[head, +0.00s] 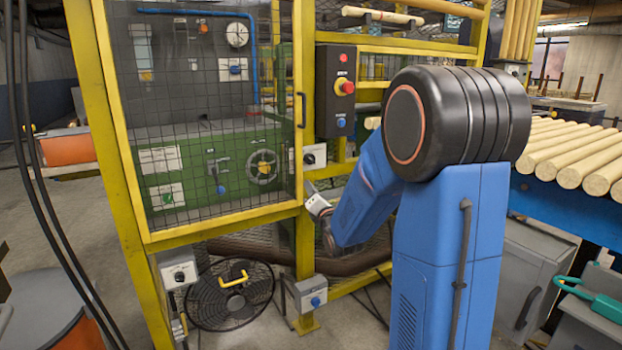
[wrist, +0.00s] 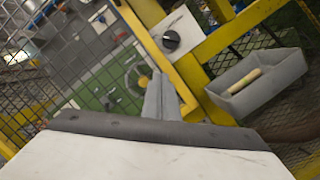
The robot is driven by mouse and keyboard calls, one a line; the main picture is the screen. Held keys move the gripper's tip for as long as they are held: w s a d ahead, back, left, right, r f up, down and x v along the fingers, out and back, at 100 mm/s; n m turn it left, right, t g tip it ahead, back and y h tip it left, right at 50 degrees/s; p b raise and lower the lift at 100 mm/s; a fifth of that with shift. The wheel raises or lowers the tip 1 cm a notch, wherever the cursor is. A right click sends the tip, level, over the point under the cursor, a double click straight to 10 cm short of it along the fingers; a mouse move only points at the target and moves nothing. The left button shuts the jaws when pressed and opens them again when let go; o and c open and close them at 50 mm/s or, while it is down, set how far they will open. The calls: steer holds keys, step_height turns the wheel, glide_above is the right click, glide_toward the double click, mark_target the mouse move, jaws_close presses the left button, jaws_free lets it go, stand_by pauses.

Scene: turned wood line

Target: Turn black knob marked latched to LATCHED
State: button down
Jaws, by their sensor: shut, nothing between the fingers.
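A black knob (head: 309,158) sits on a pale plate on the yellow guard post, just right of the mesh door. The same black knob (wrist: 171,40) shows on its pale plate at the upper middle of the wrist view. Its lettering is too small to read, and I cannot tell which way it is turned. My gripper (head: 309,188) is a little below the knob and seems apart from it. In the wrist view my gripper (wrist: 162,92) is shut and empty, its fingers pointing up toward the post below the knob.
The yellow-framed mesh door (head: 215,120) covers a green machine. A dark control box (head: 336,70) with a red button is above the knob. A grey box with a blue button (head: 311,297) is low on the post. A grey tray (wrist: 265,85) is right of the post.

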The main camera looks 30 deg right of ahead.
mark_target(310, 159)
steer(key=x, duration=0.8)
steer(key=shift+w, duration=0.3)
steer(key=shift+w+d+r, duration=0.15)
steer(key=shift+d+r, duration=0.6)
steer(key=shift+r, duration=0.05)
steer(key=shift+w+d+r, duration=0.2)
steer(key=shift+d+r, duration=0.55)
